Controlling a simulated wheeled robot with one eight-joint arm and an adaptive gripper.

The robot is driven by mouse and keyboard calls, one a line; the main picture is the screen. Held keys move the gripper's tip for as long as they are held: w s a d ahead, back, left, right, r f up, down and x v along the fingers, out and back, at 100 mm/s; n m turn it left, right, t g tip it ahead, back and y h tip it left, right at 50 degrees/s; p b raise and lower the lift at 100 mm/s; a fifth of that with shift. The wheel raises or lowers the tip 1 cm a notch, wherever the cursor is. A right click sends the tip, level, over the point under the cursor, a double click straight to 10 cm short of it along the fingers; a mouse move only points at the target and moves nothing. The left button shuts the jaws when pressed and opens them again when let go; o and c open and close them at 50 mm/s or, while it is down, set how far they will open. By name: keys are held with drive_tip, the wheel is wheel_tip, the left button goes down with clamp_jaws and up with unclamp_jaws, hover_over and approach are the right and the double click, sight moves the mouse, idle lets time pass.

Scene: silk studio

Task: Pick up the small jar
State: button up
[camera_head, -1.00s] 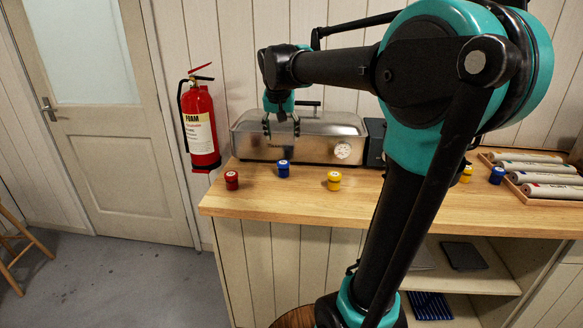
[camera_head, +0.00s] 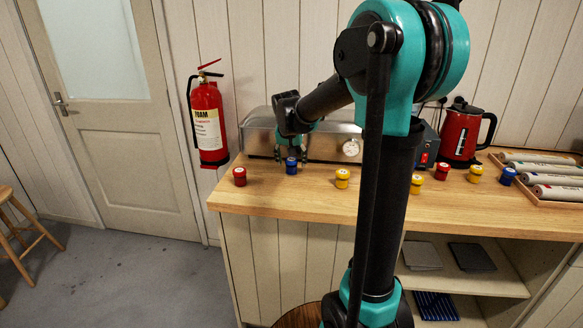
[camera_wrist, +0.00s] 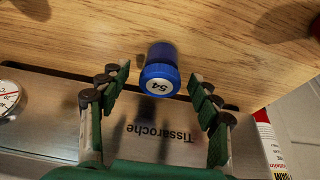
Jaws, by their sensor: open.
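Several small jars stand on the wooden counter. A blue jar (camera_head: 291,166) is at the left, in front of the steel box; its blue lid (camera_wrist: 159,80) reads "54" in the wrist view. A red jar (camera_head: 239,177) stands left of it and a yellow jar (camera_head: 342,178) right of it. My gripper (camera_head: 292,157) points down over the blue jar. In the wrist view its green fingers are open, one on each side of the blue jar, with gaps visible. Whether the fingertips are level with the lid is hard to tell.
The steel box (camera_head: 258,138) with a dial stands close behind the blue jar. Further right are another yellow jar (camera_head: 416,184), a red kettle (camera_head: 462,134) and a wooden tray (camera_head: 552,197) of rolls. The counter's front strip is clear.

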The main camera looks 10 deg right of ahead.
drive_tip(key=shift+x, duration=1.25)
drive_tip(key=c, duration=1.3)
